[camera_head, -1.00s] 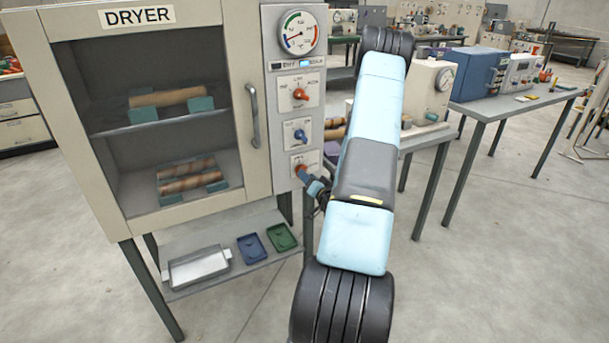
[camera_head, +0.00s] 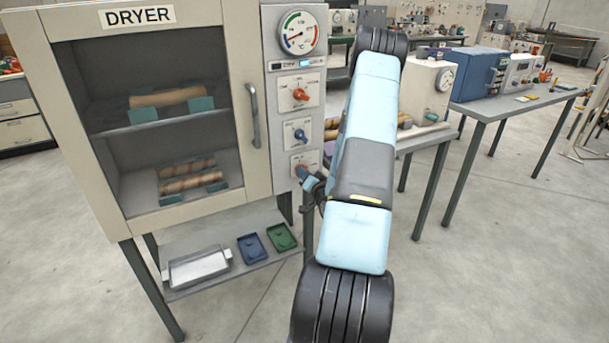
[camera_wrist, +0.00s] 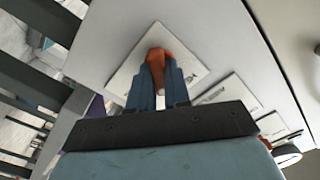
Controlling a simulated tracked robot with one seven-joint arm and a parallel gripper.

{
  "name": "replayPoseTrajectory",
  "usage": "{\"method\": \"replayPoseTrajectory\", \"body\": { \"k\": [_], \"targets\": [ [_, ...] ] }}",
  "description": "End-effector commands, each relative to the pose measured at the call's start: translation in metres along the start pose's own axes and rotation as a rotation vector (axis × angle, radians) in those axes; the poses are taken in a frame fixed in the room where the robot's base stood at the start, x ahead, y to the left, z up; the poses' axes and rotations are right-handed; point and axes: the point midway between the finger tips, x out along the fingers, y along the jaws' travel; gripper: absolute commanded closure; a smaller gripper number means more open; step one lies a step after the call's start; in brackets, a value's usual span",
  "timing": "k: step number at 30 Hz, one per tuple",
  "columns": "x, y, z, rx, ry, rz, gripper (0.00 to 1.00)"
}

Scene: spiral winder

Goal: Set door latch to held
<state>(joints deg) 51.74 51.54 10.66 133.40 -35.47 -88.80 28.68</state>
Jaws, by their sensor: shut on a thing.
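The dryer (camera_head: 240,180) stands at the left in the head view, its glazed door closed. On its right panel are an upper red knob (camera_head: 300,94), a middle blue knob (camera_head: 300,134) and a lowest red knob on a white plate (camera_head: 309,160). My gripper (camera_head: 305,175) is at the lowest knob. In the wrist view my gripper (camera_wrist: 160,85) is shut on the red knob (camera_wrist: 158,56), with one blue finger on each side of it.
The door handle (camera_head: 254,115) is just left of the panel. A shelf under the dryer holds a metal tray (camera_head: 198,268), a blue tray (camera_head: 251,248) and a green tray (camera_head: 282,237). A bench with machines (camera_head: 428,132) stands to the right behind my arm.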

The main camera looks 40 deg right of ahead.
Motion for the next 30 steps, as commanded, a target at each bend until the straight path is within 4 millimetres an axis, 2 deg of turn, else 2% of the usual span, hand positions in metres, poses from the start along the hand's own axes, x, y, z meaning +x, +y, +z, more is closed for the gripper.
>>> {"method": "replayPoseTrajectory", "body": {
  "k": [3,14,20,30],
  "targets": [
    [-0.0003,0.0009,-0.0001,0.000,0.000,0.002,1.00],
    [-0.0005,0.0013,0.0000,-0.028,-0.001,0.003,1.00],
    [-0.0007,0.0015,-0.0001,-0.125,-0.001,0.005,1.00],
    [-0.0009,0.0010,0.0002,-0.389,-0.002,0.004,1.00]
  ]
}}
